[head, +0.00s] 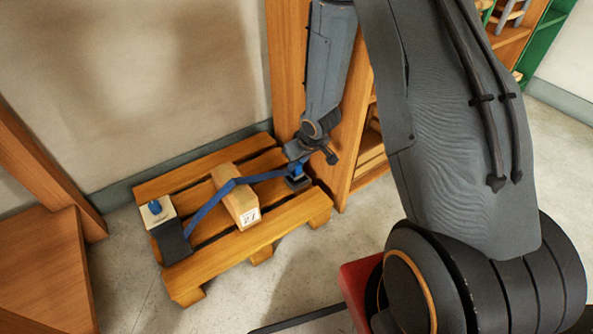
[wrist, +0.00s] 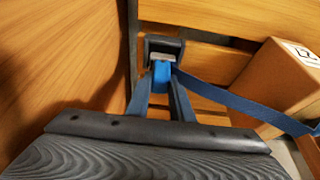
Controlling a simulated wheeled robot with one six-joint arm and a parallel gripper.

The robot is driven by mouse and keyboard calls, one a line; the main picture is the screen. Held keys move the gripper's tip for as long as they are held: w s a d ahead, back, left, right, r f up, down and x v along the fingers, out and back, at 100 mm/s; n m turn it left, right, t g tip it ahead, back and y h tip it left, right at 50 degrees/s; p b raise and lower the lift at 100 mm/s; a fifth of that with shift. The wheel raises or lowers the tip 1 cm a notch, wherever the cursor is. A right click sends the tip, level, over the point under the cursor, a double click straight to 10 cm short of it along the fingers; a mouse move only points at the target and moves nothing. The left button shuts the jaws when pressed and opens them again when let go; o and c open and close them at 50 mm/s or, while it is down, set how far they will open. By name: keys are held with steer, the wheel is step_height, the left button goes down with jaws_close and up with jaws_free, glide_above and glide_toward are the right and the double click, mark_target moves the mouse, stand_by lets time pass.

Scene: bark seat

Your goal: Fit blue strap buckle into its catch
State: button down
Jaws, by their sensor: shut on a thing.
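My gripper (head: 297,165) is low over the right end of the pallet. In the wrist view its two fingers (wrist: 160,92) are shut on the blue buckle (wrist: 161,74). The dark catch (wrist: 165,44) is directly ahead of the buckle, on the pallet; it also shows in the head view (head: 298,184). A pale metal part lies between the blue body and the catch, at the catch's mouth. I cannot tell how deep it sits. The blue strap (head: 207,203) runs from the buckle over the cardboard box (head: 236,196) to a dark base at left.
The wooden pallet (head: 287,222) stands on the floor against the wall. A white block with a blue knob (head: 157,211) sits at its left end, beside the dark plate (head: 171,241). A wooden shelf unit (head: 352,145) stands close on the right of my gripper.

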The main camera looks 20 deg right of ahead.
mark_target(297, 169)
steer(key=shift+f+b, duration=0.6)
steer(key=shift+f, duration=0.65)
steer(key=shift+f, duration=0.3)
steer(key=c, duration=1.6)
jaws_free()
steer(key=shift+o, duration=0.2)
steer(key=shift+r, duration=0.3)
steer(key=p+v, duration=0.7)
steer(key=v, duration=0.5)
steer(key=shift+p, duration=0.3)
